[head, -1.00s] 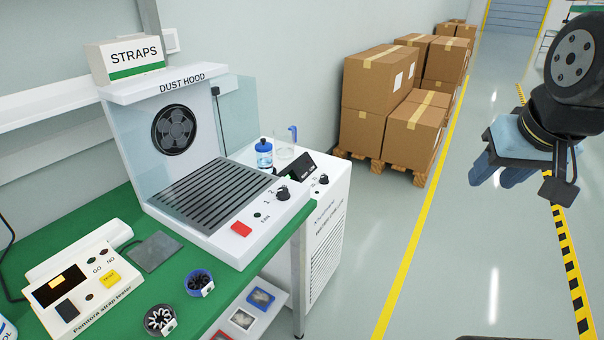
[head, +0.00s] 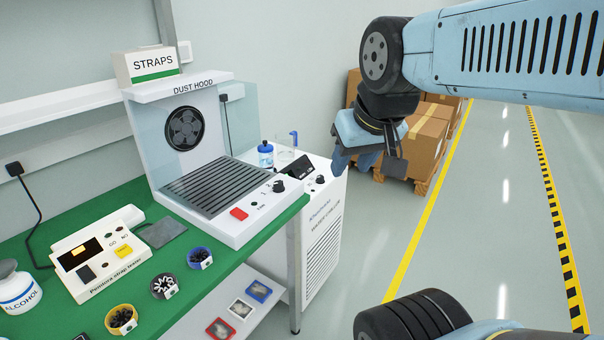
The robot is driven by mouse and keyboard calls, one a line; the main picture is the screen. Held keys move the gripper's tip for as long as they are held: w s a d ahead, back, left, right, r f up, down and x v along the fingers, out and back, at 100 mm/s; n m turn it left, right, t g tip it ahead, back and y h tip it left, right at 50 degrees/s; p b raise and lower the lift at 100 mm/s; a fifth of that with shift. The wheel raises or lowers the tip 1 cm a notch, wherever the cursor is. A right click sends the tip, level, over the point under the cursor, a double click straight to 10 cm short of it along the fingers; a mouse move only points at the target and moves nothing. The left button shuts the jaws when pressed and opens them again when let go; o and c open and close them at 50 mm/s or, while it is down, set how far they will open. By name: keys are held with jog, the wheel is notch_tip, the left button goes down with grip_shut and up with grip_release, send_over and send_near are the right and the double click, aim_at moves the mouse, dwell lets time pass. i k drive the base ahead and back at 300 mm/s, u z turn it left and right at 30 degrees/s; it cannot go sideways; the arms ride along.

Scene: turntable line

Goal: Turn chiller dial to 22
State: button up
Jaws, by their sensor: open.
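The chiller (head: 322,235) is a white floor-standing cabinet just right of the green bench, with a vented front. The dial's pointer is too small to read. My gripper (head: 352,164) is open and empty, to the right of the dial and above it in the picture, apart from the chiller.
The dust hood (head: 213,195) stands left of the chiller with its own black knob (head: 279,186) and red button (head: 239,214). A blue-capped bottle (head: 265,155) stands behind the display. Boxes (head: 428,140) are stacked behind my gripper. The floor at right is clear.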

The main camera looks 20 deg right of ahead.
aim_at(320, 179)
jog(key=u, duration=0.1)
jog(key=i, duration=1)
jog(key=z, duration=0.1)
